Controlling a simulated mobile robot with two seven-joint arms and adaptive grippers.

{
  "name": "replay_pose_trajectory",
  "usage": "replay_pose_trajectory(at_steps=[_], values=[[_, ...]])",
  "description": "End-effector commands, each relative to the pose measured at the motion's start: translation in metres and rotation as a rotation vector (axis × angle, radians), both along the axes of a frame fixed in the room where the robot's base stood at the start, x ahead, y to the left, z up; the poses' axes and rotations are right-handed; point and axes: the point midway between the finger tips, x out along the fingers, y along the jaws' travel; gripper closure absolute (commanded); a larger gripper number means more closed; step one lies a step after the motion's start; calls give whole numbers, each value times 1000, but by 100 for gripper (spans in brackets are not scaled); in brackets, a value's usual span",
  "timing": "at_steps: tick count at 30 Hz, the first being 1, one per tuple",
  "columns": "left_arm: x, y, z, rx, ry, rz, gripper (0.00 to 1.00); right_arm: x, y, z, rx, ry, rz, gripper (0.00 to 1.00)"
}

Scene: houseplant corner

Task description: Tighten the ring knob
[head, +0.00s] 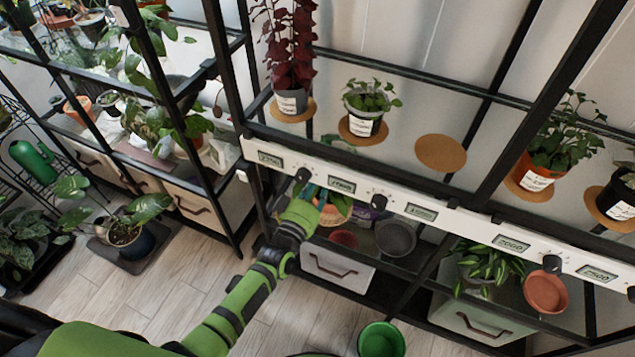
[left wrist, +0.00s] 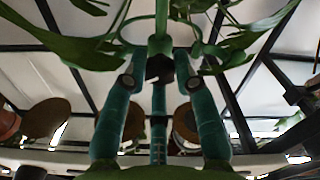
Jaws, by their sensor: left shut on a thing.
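My left gripper (head: 314,192) is at the white rail of the middle shelf, near its left end. In the left wrist view its teal fingers (left wrist: 160,66) are shut on a small dark faceted knob (left wrist: 160,70), one fingertip on each side. The knob sits at the lower end of a thick green upright piece with thin green loops around it, among large leaves. In the head view the gripper and arm hide the held knob. My right gripper is in neither view.
Below are an orange bowl (head: 545,292) and a green pot (head: 381,340). Floor at left is partly clear.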

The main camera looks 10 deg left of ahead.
Motion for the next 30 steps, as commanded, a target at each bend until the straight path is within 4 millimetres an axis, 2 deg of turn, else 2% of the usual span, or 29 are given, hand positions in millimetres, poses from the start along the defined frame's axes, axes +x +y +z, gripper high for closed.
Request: replay_pose_trajectory(at_steps=[1, 14, 15, 25, 30], values=[[-2, -5, -3, 9, 8, -9, 100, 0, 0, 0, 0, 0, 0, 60], [-3, -5, -5, 18, 9, -9, 100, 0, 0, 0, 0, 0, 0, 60], [-3, -5, -5, 18, 9, -9, 63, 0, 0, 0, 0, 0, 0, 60], [-2, -1, -3, 16, 3, -3, 62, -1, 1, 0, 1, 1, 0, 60], [-18, 2, -4, 16, 4, -3, 62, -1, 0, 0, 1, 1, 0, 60]])
